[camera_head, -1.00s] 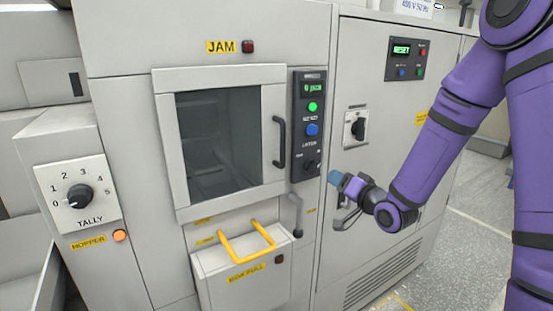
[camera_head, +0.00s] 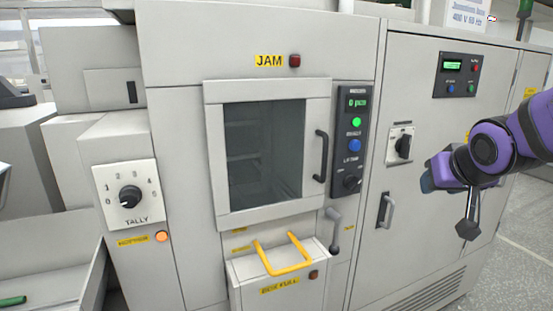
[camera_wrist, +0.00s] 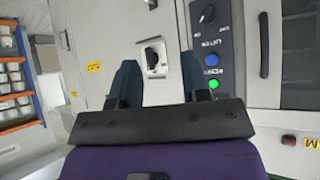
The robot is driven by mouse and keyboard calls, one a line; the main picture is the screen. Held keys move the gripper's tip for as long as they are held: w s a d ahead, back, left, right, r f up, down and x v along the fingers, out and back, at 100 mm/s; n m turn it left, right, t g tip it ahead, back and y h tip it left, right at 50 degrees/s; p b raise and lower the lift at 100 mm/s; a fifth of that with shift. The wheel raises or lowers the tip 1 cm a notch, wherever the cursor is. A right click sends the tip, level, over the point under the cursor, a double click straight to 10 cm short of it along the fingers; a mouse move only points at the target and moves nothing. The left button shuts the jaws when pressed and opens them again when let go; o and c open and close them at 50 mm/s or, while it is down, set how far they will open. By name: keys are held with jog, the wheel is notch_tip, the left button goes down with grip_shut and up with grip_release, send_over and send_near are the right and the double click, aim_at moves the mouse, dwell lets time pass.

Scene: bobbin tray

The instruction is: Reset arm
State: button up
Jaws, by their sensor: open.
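My purple arm comes in from the right edge in the head view. My gripper (camera_head: 428,178) hangs in front of the grey cabinet door, to the right of the black rotary switch (camera_head: 404,145) and the door handle (camera_head: 385,210). In the wrist view my gripper (camera_wrist: 159,85) shows its two dark blue fingers spread apart with nothing between them. Beyond the fingers is the same rotary switch, seen turned on its side. I cannot see the fingers touching anything.
The machine has a windowed door (camera_head: 264,150), a button panel (camera_head: 352,140), a yellow-handled box (camera_head: 280,275) and a tally dial (camera_head: 130,196). An orange shelf with bins (camera_wrist: 16,85) stands off to one side. Grey floor (camera_head: 518,250) lies open at the right.

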jog(key=s+a+r+n+g+y, duration=0.1)
jog(key=s+r+g, duration=0.2)
jog(key=s, duration=1.5)
jog(key=shift+r+g, duration=0.15)
jog(key=shift+g, duration=0.35)
